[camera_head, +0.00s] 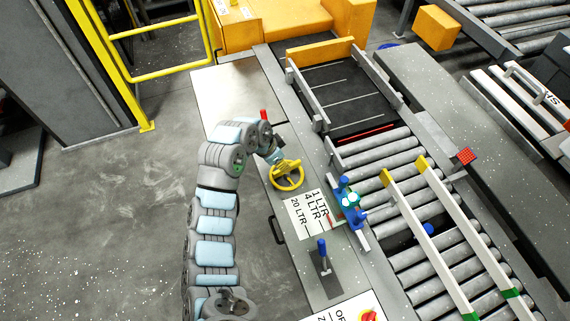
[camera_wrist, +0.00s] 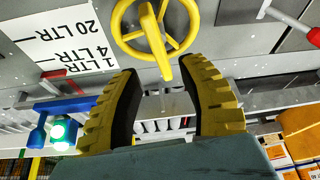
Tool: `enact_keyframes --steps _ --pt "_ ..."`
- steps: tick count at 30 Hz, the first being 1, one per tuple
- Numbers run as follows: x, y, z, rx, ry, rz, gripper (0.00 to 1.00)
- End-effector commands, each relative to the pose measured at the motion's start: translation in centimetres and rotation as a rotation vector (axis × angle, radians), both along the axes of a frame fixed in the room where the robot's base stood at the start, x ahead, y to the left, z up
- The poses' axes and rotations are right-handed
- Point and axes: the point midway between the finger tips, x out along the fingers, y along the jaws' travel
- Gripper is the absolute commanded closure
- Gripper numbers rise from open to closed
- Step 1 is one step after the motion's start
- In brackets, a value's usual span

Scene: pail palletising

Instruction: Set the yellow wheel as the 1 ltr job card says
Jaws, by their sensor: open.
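The yellow wheel (camera_head: 287,175) is a spoked handwheel on the grey side panel of the conveyor. It also shows at the top of the wrist view (camera_wrist: 125,35), with a yellow bar projecting from it towards me. My gripper (camera_wrist: 165,85) is open, its two yellow-and-black fingers spread below the wheel in that view. The projecting bar's end shows between the fingertips; I cannot tell whether they touch. In the head view my gripper (camera_head: 277,158) is at the wheel's upper edge. A white plate (camera_head: 307,214) beside the wheel reads 1 LTR, 4 LTR and 20 LTR, with a red pointer (camera_wrist: 55,73) near its lines.
A blue clamp with a green light (camera_head: 348,200) stands right of the plate. A blue-handled lever (camera_head: 323,252) and a red knob (camera_head: 368,315) are nearer. A red-tipped handle (camera_head: 264,114) stands beyond the wheel. Rollers (camera_head: 385,160) and white rails (camera_head: 448,230) lie right.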

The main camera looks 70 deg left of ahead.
Motion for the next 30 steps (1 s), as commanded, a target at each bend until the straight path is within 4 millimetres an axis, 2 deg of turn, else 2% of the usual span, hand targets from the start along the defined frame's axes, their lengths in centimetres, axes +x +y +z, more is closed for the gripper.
enact_keyframes --steps 6,12,30 --pt "-1.5 -0.1 3.5 0.002 0.0 0.002 0.59" --pt "-2.2 -0.2 5.2 0.0 0.0 0.002 0.59" --pt "-2.4 -0.3 5.7 -0.001 0.001 0.001 0.59"
